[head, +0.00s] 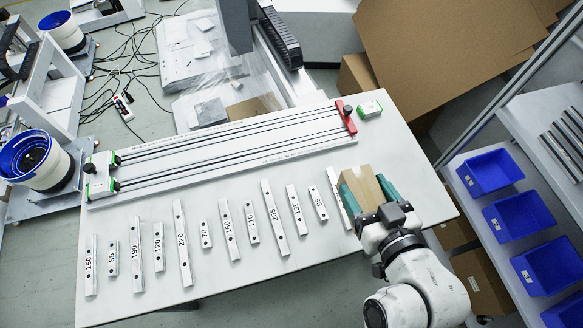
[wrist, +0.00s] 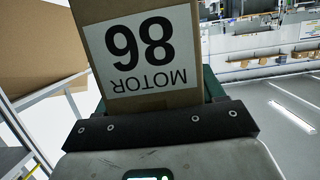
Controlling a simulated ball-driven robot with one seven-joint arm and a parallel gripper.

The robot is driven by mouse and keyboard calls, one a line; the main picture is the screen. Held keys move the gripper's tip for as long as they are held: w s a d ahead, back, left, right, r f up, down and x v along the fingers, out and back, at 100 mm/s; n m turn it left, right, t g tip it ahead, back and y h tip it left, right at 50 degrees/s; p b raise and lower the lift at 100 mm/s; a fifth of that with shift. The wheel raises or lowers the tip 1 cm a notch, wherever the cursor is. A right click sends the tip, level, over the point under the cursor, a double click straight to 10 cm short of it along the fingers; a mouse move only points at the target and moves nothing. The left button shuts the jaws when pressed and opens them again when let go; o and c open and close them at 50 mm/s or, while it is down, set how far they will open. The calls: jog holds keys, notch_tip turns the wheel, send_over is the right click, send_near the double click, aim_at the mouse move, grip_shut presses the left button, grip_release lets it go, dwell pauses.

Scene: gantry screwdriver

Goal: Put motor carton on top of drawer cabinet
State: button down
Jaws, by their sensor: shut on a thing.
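The motor carton (head: 362,187) is a brown cardboard box at the right end of the table in the head view. My gripper (head: 368,191) has its green fingers on two sides of it and is shut on it. Whether the carton touches the table cannot be told. I cannot make out a drawer cabinet for certain in either view.
The white table (head: 250,275) holds a row of numbered metal bars (head: 180,240) left of the carton and a long rail gantry (head: 230,147) behind. Blue bins (head: 490,172) stand on a rack at right. Large cardboard sheets (head: 440,50) lean behind the table.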

jog(key=shift+w+d+r, duration=0.15)
jog(key=shift+d+r, duration=0.2)
jog(key=shift+d, duration=0.05)
jog(key=shift+w, duration=0.2)
jog(key=shift+w+d+f+p, duration=0.1)
jog(key=shift+w+f+p, duration=0.1)
jog(key=shift+w+f, duration=3.15)
jog(key=shift+w+f+p, duration=0.2)
jog(key=shift+w+f, duration=2.95)
jog(key=shift+w, duration=0.4)
jog(key=shift+f, duration=0.1)
jog(key=c, duration=0.6)
grip_release()
jog(key=shift+s+f, duration=0.1)
jog(key=shift+f, duration=0.1)
jog(key=o, duration=0.5)
jog(key=shift+c, duration=0.2)
